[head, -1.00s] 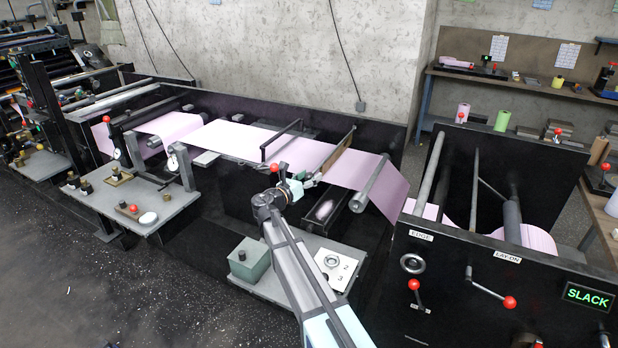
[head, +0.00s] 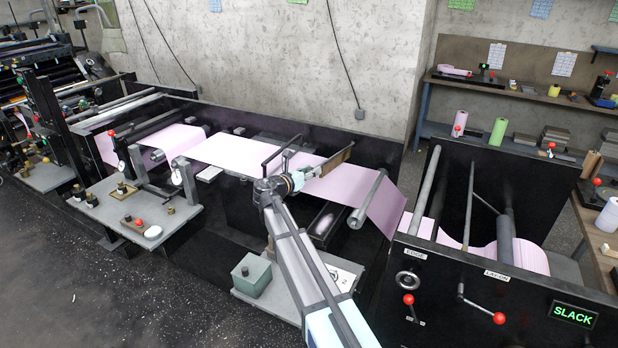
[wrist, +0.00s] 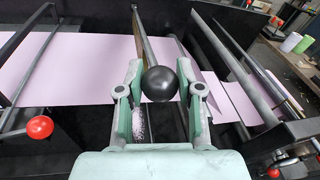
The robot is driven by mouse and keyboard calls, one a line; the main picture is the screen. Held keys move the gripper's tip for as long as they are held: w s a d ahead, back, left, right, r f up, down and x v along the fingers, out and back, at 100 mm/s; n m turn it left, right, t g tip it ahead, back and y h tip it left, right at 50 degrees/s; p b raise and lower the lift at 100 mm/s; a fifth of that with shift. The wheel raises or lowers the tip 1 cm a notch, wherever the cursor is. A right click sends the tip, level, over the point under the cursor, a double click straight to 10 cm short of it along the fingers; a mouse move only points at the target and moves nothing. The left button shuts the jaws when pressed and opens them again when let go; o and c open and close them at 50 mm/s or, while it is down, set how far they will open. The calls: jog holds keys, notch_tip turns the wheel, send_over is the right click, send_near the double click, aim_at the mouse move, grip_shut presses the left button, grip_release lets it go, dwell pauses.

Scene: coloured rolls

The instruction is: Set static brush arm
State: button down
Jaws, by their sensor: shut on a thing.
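In the wrist view a round black knob (wrist: 160,84) sits between the two fingers of my gripper (wrist: 159,76), which is shut on it. The static brush arm (wrist: 147,38) runs away from the knob, over the pink web (wrist: 85,66). In the head view the brush arm (head: 337,161) shows as a tilted brown-edged bar above the pink web (head: 238,153). My gripper (head: 308,172) is at its near end, and the knob is hidden there. Whether the brush touches the web I cannot tell.
A black hoop-shaped bar (head: 283,146) stands left of the brush arm, and a grey roller (head: 369,199) lies to the right. A red ball handle (wrist: 40,127) is left of my gripper. A display (head: 574,313) reads SLACK. A green box (head: 251,275) stands on the near shelf.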

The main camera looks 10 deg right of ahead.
jog(key=r+p, duration=0.1)
jog(key=r, duration=0.1)
jog(key=w+d+r, duration=0.1)
jog(key=r, duration=0.2)
jog(key=w+r+p, duration=0.1)
jog(key=r, duration=0.2)
jog(key=shift+d+r+p, duration=0.1)
jog(key=shift+d+p, duration=0.2)
jog(key=shift+w+r, duration=0.2)
jog(key=c, duration=0.7)
grip_release()
jog(key=shift+r, duration=0.1)
jog(key=shift+c, duration=0.2)
jog(key=shift+s, duration=0.1)
jog(key=shift+s+a, duration=0.35)
jog(key=shift+s, duration=0.05)
jog(key=v, duration=1.1)
jog(key=shift+f, duration=0.2)
